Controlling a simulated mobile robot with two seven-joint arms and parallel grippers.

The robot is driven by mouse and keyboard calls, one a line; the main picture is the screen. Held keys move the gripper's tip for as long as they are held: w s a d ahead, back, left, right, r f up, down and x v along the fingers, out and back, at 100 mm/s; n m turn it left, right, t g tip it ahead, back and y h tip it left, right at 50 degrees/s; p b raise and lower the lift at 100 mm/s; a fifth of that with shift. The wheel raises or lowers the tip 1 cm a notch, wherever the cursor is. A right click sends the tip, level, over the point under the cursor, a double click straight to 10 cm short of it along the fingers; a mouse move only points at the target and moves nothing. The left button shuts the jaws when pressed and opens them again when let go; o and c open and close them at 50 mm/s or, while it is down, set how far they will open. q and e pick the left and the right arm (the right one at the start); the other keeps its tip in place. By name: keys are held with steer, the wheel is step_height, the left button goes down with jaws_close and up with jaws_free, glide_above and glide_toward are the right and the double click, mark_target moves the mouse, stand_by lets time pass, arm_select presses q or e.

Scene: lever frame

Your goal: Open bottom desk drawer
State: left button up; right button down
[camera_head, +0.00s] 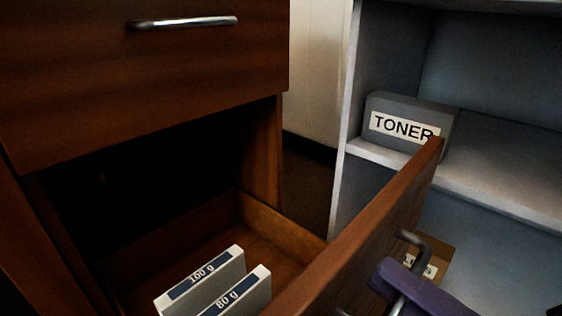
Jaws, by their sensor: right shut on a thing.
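The bottom drawer (350,245) of the brown wooden desk (60,90) stands pulled out, with its inside showing from above. Its metal bar handle (421,241) is on the outer face of the drawer front, at the lower right. My right gripper (392,277), purple, is at this handle and shut on it. The gripper covers part of the handle, and the picture's lower edge cuts off the rest of the arm. My left gripper is not in view.
Two white packs, marked 100 g (205,275) and 80 g (245,296), stand in the drawer. A closed upper drawer has a metal handle (182,23). A grey shelf unit (495,190) at the right holds a TONER box (405,120); a brown box (436,262) shows behind the drawer front.

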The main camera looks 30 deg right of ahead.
steer(key=shift+s+d, duration=0.25)
steer(key=shift+s, duration=0.45)
steer(key=c, duration=1.2)
jaws_free()
steer(key=shift+o, duration=0.2)
steer(key=p+v, duration=0.1)
steer(key=v, duration=0.8)
steer(key=shift+s, duration=0.35)
steer(key=shift+d, duration=0.1)
